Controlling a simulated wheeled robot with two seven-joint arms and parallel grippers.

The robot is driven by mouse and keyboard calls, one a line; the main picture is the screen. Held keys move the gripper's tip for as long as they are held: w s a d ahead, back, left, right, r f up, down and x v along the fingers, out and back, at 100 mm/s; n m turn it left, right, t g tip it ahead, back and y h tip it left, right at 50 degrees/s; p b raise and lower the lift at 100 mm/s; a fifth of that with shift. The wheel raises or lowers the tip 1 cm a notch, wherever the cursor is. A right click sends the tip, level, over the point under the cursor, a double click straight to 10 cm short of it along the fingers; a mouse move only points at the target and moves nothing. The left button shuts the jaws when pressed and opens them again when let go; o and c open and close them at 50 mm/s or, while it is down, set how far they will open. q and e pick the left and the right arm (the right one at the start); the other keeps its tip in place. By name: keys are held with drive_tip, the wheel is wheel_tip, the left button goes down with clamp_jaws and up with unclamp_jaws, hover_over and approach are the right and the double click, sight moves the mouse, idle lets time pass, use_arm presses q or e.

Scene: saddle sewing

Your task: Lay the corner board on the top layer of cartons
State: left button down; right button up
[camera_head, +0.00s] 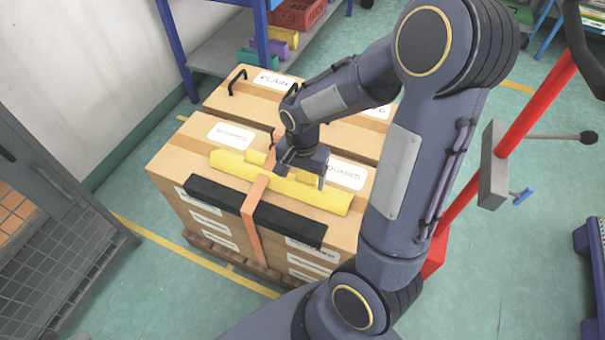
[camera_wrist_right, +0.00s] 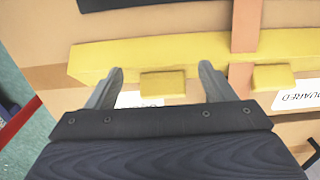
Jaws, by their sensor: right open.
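A long yellow board (camera_head: 232,167), which looks like the corner board, lies on top of the cartons (camera_head: 175,157), behind their front edge. It also shows in the right wrist view (camera_wrist_right: 180,52), with two short yellow blocks along one side. My right gripper (camera_head: 302,175) is above the board, pointing down. In the right wrist view, its open fingers (camera_wrist_right: 160,82) stand either side of one block (camera_wrist_right: 163,84). Whether they touch it I cannot tell. A black board (camera_head: 215,195) runs along the front top edge. My left gripper is not in view.
An orange strap (camera_head: 251,220) runs down the front over the black board. The cartons stand on a wooden pallet (camera_head: 205,243). A blue-framed shelf (camera_head: 212,52) is behind, and a red post (camera_head: 535,115) stands right. Floor at front right is clear.

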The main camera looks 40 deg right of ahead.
wheel_tip(320, 180, up, 11)
drive_tip(key=p, duration=0.4)
drive_tip(key=s+a+r+n+t+y, duration=0.2)
drive_tip(key=s+a+r+n, duration=0.1)
drive_tip(key=s+a+n, duration=0.1)
drive_tip(key=s+a+r+n+t+y, duration=0.1)
drive_tip(key=s+a+r+n+t, duration=0.2)
drive_tip(key=s+n, duration=0.3)
drive_tip(key=s+a, duration=0.1)
drive_tip(key=s, duration=0.1)
drive_tip(key=shift+s+r+t+y, duration=0.3)
drive_tip(key=shift+r+y, duration=0.1)
drive_tip(key=shift+r, duration=0.1)
wheel_tip(320, 180, up, 19)
drive_tip(key=p, duration=1.8)
drive_tip(key=shift+f+p, duration=0.2)
drive_tip(key=shift+p, duration=0.15)
